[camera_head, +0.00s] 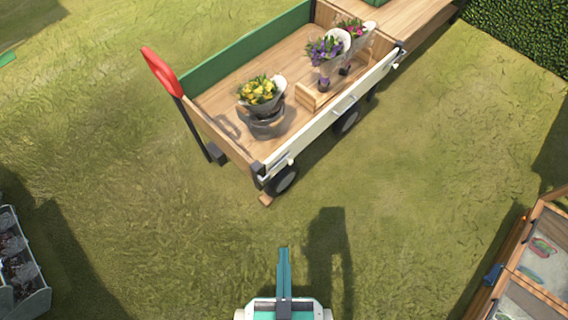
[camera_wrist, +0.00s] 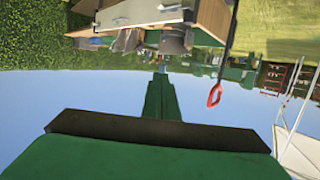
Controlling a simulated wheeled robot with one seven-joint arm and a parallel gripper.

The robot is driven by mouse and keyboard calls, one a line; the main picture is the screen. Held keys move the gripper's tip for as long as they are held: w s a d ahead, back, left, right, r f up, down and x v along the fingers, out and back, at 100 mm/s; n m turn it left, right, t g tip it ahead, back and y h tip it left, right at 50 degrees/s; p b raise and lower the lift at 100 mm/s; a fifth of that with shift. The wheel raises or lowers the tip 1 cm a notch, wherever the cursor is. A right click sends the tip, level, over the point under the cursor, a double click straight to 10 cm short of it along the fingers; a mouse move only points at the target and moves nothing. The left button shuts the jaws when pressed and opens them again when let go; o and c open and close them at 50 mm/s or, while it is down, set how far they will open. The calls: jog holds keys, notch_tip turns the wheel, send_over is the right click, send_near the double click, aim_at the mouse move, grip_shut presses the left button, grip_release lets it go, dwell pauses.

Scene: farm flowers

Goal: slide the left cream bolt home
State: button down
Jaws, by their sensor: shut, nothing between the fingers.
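The wooden cart stands ahead of me, its near side closed by a long cream panel (camera_head: 325,118). At the panel's left end, near the cart's corner, is a small pale fitting (camera_head: 284,162) that looks like the left cream bolt. It is too small to tell how far it is slid. Another fitting (camera_head: 393,57) is at the panel's right end. My gripper (camera_head: 284,250) is shut and empty, low in the head view, apart from the cart and over grass. In the upside-down wrist view, my shut fingers (camera_wrist: 161,78) point toward the cart and its cream panel (camera_wrist: 145,14).
The cart holds a pot of yellow flowers (camera_head: 260,93), purple flowers (camera_head: 325,50) and a wooden rack (camera_head: 312,96). A red handle (camera_head: 161,73) rises at its left. Wooden boxes (camera_head: 530,262) stand right, a grey planter (camera_head: 22,268) left. Grass between me and the cart is clear.

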jog(key=w+d+f+m+g, duration=0.15)
jog(key=w+f+m, duration=0.3)
jog(key=f, duration=0.55)
jog(key=w+d+f+m+g+y, duration=0.15)
jog(key=w+f+m, duration=0.3)
jog(key=f, duration=0.65)
jog(key=w+d+f+m+g, duration=0.1)
jog(key=w+d+f+m, duration=0.3)
jog(key=f, duration=0.6)
jog(key=w+d+r+m+t+y, duration=0.1)
jog(key=w+d+r+m+t, duration=0.1)
jog(key=w, duration=0.7)
jog(key=w+d+r+m+t+y, duration=0.2)
jog(key=w+m, duration=0.2)
jog(key=w, duration=0.5)
jog(key=shift+d+m, duration=0.25)
jog(key=shift+m, duration=0.05)
jog(key=shift+y, duration=0.25)
jog(key=x, duration=1)
jog(key=shift+s+a+r, duration=0.5)
jog(key=shift+s+a, duration=0.05)
jog(key=shift+a, duration=0.15)
jog(key=shift+s+a+r, duration=0.5)
jog(key=shift+s+a, duration=0.05)
jog(key=shift+a, duration=0.2)
